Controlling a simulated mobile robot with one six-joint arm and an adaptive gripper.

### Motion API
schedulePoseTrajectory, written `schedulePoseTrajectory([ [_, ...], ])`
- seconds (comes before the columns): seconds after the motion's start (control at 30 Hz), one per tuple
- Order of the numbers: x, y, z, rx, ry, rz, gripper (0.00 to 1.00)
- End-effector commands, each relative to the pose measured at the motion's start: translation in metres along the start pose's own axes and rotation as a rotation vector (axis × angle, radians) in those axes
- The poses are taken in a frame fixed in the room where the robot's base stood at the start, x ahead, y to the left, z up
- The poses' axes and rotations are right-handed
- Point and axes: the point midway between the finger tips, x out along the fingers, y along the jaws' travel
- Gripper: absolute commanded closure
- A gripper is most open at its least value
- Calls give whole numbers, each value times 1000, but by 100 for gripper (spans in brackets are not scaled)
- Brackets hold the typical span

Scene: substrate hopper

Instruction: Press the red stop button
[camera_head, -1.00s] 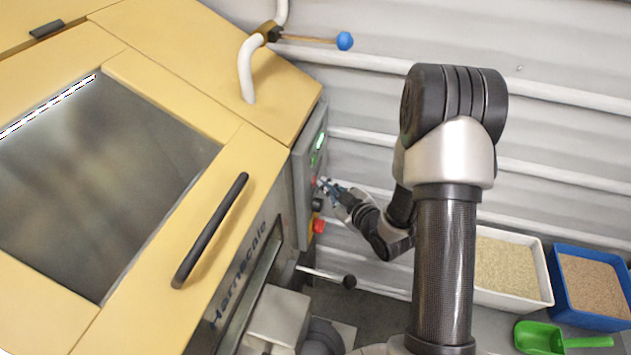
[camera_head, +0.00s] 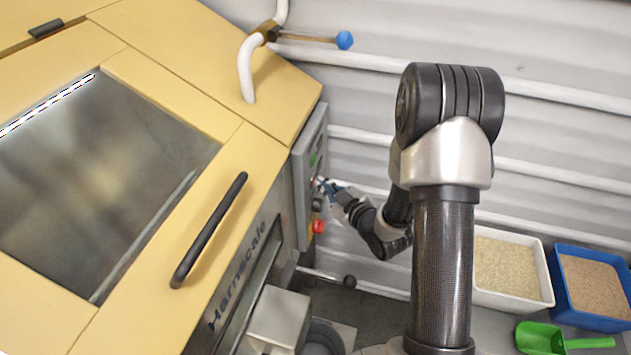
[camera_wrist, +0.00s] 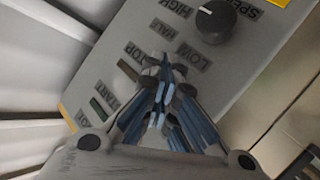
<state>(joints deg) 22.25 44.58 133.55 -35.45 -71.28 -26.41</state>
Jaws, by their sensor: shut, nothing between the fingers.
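My gripper (camera_head: 327,187) is shut and empty, with its fingertips at the grey control panel (camera_head: 303,165) on the machine's side. In the wrist view the closed blue-grey fingers (camera_wrist: 160,80) reach the panel beside the STOP label (camera_wrist: 133,52). The stop button itself is hidden behind the fingertips there, and I cannot tell how far it is pressed. A separate red mushroom knob (camera_head: 319,226) sits lower on the panel, apart from the fingers. The START label (camera_wrist: 111,103) and a dull green rectangle (camera_wrist: 97,108) lie left of the fingers.
A black speed knob (camera_wrist: 215,22) is near the fingers. The yellow machine has a black door handle (camera_head: 210,230). A blue-ended lever (camera_head: 344,40) stands above. A white tray (camera_head: 509,270), a blue tray (camera_head: 592,287) and a green scoop (camera_head: 540,338) are at the right.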

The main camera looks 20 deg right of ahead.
Motion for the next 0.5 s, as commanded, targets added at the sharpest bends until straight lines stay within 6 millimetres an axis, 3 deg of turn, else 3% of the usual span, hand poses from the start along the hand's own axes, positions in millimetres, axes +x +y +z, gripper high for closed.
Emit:
schedulePoseTrajectory([
  [0.5, -12, 8, 8, 0, 0, 0, 100],
])
